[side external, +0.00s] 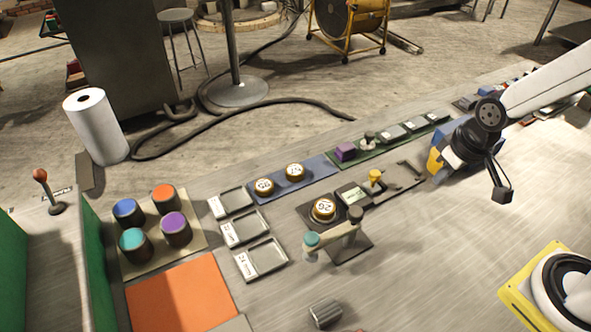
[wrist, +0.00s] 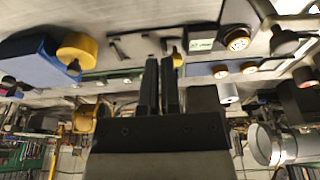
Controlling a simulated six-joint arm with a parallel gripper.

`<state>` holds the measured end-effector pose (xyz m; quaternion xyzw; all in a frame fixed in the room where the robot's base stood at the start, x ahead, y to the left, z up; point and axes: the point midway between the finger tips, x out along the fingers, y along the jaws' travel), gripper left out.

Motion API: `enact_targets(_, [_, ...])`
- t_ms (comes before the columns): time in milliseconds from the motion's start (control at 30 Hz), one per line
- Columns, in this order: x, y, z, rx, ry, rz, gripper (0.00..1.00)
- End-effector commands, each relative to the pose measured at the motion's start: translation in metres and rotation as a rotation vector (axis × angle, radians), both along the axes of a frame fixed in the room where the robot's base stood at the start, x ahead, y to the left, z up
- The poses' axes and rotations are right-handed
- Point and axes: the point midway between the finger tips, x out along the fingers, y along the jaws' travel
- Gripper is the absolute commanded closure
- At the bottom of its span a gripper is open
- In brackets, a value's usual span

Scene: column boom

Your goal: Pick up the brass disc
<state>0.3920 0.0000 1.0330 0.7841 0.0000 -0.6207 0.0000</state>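Three round brass discs with pale marked tops are in view. One brass disc (side external: 324,208) sits on a dark square base beside a small display; it also shows in the wrist view (wrist: 237,41). Two more brass discs, the left (side external: 264,186) and the right (side external: 294,171), lie on a blue mat (side external: 318,167). In the wrist view my gripper (wrist: 160,62) has its two dark fingers close together, with nothing visible between them. It is well apart from all the discs, at the right of the side view, where its fingertips are hard to make out.
Three labelled trays (side external: 264,259) stand left of the discs. Several coloured-top cylinders (side external: 176,228) stand at left. The bench front is mostly clear.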

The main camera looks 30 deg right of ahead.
Motion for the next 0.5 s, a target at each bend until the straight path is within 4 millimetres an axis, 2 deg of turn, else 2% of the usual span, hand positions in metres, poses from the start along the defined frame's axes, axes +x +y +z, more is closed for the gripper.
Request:
enact_targets(33, [0.0000,0.0000,0.0000,0.000,0.000,0.000,0.78])
enact_targets(267, [0.0000,0.0000,0.0000,0.000,0.000,0.000,0.05])
enact_targets(300, [0.0000,0.0000,0.0000,0.000,0.000,0.000,0.00])
enact_targets(500, [0.0001,0.0001,0.0000,0.000,0.000,0.001,0.00])
